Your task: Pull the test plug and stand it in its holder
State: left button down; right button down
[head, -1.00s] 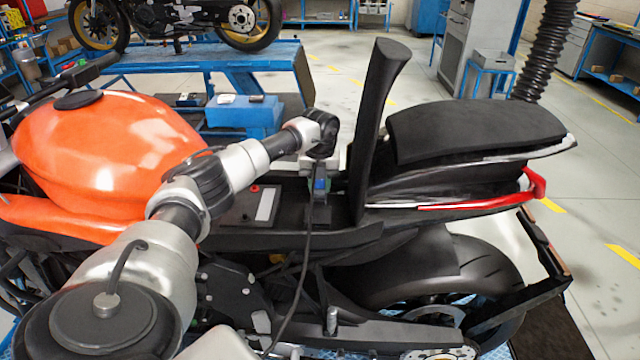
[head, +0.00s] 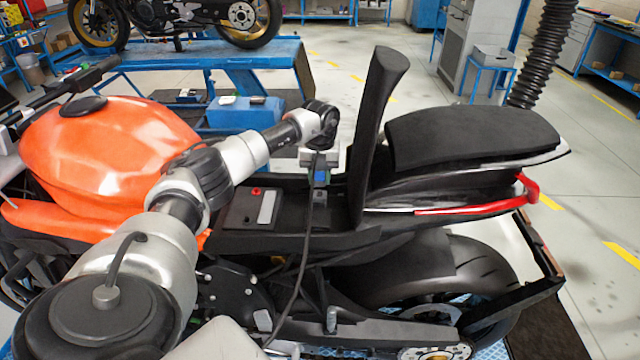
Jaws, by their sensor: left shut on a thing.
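My left gripper (head: 320,163) is above the open seat bay of the orange motorcycle, just in front of the raised black seat. It is shut on the small test plug (head: 321,178), which shows a blue part below the jaws. A black cable (head: 298,270) hangs from the plug down the side of the bike. A small grey-black piece (head: 319,197) shows right under the plug; I cannot tell whether the two touch. I cannot make out the holder for certain. My right gripper is not in view.
A black panel (head: 240,214) with a red button and a pale label lies left of the plug. The upright seat (head: 378,120) stands close on the right. The orange tank (head: 110,150) is at left. A blue bench (head: 240,85) with a blue box is behind.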

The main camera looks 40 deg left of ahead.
pick_arm(q)
jog(key=shift+r+p, duration=0.95)
jog(key=shift+r, duration=0.3)
jog(key=shift+r+p, duration=2.05)
jog(key=shift+r, duration=0.45)
jog(key=shift+f, duration=0.1)
